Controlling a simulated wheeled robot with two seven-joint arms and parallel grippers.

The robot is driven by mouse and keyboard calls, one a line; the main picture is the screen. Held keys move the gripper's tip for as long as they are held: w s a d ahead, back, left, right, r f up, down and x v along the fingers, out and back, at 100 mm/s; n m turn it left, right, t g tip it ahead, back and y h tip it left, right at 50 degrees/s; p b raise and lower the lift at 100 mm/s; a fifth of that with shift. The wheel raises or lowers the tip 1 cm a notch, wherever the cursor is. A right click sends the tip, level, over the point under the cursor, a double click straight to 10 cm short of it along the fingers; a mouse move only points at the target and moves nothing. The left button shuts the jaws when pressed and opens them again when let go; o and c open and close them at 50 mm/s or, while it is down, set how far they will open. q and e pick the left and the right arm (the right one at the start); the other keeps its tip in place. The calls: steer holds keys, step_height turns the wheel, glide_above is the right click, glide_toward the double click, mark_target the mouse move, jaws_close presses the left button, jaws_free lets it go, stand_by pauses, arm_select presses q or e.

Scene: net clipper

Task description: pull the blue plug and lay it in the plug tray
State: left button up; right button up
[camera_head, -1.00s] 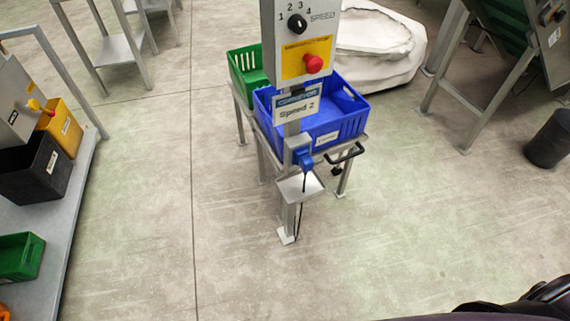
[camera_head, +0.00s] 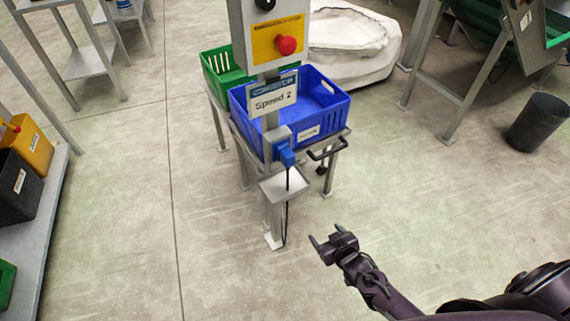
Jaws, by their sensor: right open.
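The blue plug (camera_head: 285,154) sits in a grey socket box on the post of the control stand, with a black cable hanging down from it. The plug tray (camera_head: 296,184) is a small grey metal shelf on the same post, just below the plug. The part of it that shows looks bare apart from the cable passing in front. My right gripper (camera_head: 321,240) is open and empty, low and to the right of the post, apart from the plug and the tray. My left gripper is out of view.
A control box with a red emergency button (camera_head: 286,45) and a "Speed 2" sign (camera_head: 273,96) tops the post. A black bin (camera_head: 538,122) is at right.

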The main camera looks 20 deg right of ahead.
steer(key=w+a+r+t+y+b, duration=0.25)
steer(key=w+r, duration=0.35)
steer(key=r, duration=0.3)
steer(key=t+y+b, duration=0.1)
steer(key=t, duration=0.3)
glide_toward(291, 162)
steer(key=w, duration=0.3)
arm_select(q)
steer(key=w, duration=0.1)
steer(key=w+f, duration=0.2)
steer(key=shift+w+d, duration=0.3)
arm_select(e)
steer(key=shift+a+r+n+g, duration=0.2)
steer(key=shift+a+n+g, duration=0.05)
steer(key=shift+n, duration=0.15)
